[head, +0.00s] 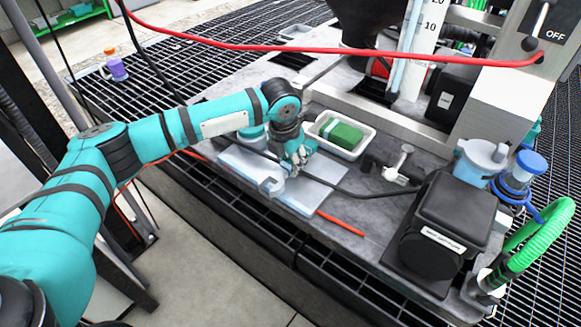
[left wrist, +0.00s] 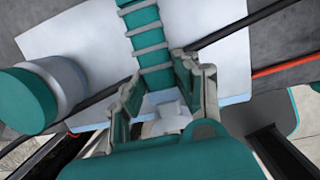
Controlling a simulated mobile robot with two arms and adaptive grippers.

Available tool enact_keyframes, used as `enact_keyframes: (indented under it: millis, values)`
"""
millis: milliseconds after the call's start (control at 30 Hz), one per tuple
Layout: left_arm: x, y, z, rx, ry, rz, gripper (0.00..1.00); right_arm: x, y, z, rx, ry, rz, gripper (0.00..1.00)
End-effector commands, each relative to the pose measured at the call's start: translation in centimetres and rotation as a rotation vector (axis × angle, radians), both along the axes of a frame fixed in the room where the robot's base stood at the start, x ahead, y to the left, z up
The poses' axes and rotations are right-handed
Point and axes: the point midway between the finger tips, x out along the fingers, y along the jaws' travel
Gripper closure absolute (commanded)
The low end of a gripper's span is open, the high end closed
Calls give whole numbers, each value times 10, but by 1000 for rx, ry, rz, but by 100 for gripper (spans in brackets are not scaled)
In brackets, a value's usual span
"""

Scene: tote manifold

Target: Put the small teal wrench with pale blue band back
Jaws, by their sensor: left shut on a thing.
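My left gripper (head: 293,157) reaches down over a pale blue-white mat (head: 320,197) on the grey bench. It is shut on the small teal wrench; in the left wrist view its teal ribbed handle (left wrist: 148,40) runs between the fingers (left wrist: 168,88). A pale part shows between and below the fingers there. In the head view a light grey open-jawed end (head: 270,187) shows just left of and below the gripper, over the mat. The fingers hide much of the wrench, and I cannot tell whether it touches the mat. My right gripper is out of view.
A teal-lidded jar (head: 252,134) stands beside the mat, also in the left wrist view (left wrist: 40,98). A white tray (head: 366,148) holds a green block. A black cable crosses the mat; a red rod (head: 341,223) lies right. A black box (head: 440,230) stands farther right.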

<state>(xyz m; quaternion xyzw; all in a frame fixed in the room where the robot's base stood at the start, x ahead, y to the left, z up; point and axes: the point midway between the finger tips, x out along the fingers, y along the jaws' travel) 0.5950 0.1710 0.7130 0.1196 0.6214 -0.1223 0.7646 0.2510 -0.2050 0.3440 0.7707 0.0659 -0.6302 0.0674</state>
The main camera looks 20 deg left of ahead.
Motion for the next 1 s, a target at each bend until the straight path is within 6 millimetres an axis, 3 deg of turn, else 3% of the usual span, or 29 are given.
enact_keyframes:
  millis: [100, 333, 367, 533, 833, 933, 1000]
  values:
    - [0, 0, -16, 0, 0, 0, 100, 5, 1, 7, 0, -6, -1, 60]
    - [0, 0, -19, 0, 0, 0, 100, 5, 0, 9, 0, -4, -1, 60]
    - [0, 0, -19, 0, 1, 0, 68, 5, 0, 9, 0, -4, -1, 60]
    - [0, 0, -19, 0, 1, 0, 46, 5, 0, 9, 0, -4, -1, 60]
    - [0, 0, -16, 0, -1, 0, 46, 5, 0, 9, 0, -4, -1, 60]
    - [-2, 0, -7, 0, -2, -1, 46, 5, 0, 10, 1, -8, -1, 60]
    - [-3, 0, 5, -1, -3, -1, 46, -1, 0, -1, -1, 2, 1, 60]
